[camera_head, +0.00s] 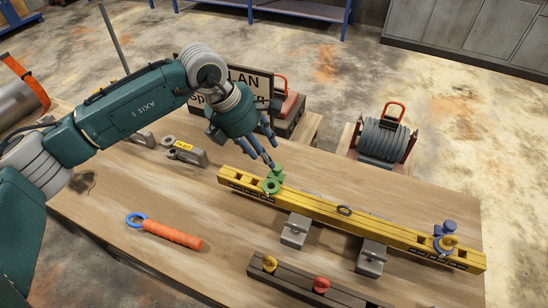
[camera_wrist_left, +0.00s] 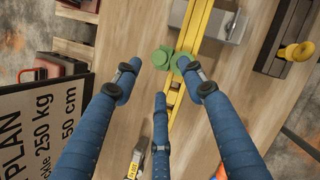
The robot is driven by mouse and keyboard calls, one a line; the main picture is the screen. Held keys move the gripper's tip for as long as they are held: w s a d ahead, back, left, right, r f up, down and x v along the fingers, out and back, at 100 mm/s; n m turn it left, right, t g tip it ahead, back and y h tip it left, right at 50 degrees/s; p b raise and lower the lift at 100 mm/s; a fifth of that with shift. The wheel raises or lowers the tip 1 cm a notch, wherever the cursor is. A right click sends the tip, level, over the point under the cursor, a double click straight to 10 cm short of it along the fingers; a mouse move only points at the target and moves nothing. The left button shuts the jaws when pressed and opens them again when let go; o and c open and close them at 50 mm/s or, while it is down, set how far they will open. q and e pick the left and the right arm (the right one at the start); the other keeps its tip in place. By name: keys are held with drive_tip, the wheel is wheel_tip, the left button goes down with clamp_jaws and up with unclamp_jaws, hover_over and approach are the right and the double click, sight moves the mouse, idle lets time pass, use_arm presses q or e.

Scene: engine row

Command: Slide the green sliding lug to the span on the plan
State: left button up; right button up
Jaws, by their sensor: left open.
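The green sliding lug (camera_head: 274,181) sits on the yellow beam (camera_head: 390,231) near its left end. It also shows in the left wrist view (camera_wrist_left: 164,58) between and just beyond my fingertips. My left gripper (camera_head: 268,150) is open, with its fingers pointing down just above and beside the lug; I cannot tell whether a finger touches it. A blue lug (camera_head: 447,228) with a brass ring is at the beam's right end. The plan board (camera_head: 262,82) stands behind my left gripper, partly hidden; the left wrist view shows "250 kg" and "50 cm" on it (camera_wrist_left: 45,110).
Grey blocks (camera_head: 295,231) support the beam. A dark rail (camera_head: 310,284) with yellow and red eyes lies in front. An orange-handled tool (camera_head: 172,234) lies at left, grey shackles (camera_head: 186,152) behind it. A cable reel (camera_head: 382,140) stands beyond the table. The table's left front is mostly clear.

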sight(277, 168)
use_arm(q)
drive_tip(key=p+x, duration=0.1)
drive_tip(key=x, duration=0.3)
drive_tip(key=shift+d+f+p, duration=0.25)
drive_tip(key=shift+f+p, duration=0.05)
drive_tip(key=shift+f, duration=0.05)
drive_tip(key=shift+x, duration=1.15)
drive_tip(key=shift+w, duration=0.15)
clamp_jaws()
use_arm(e)
drive_tip(key=shift+s+a+r, duration=0.1)
drive_tip(key=shift+s+r, duration=0.05)
drive_tip(key=shift+r, duration=0.5)
drive_tip(key=shift+s+r, duration=0.1)
drive_tip(key=shift+r, duration=0.5)
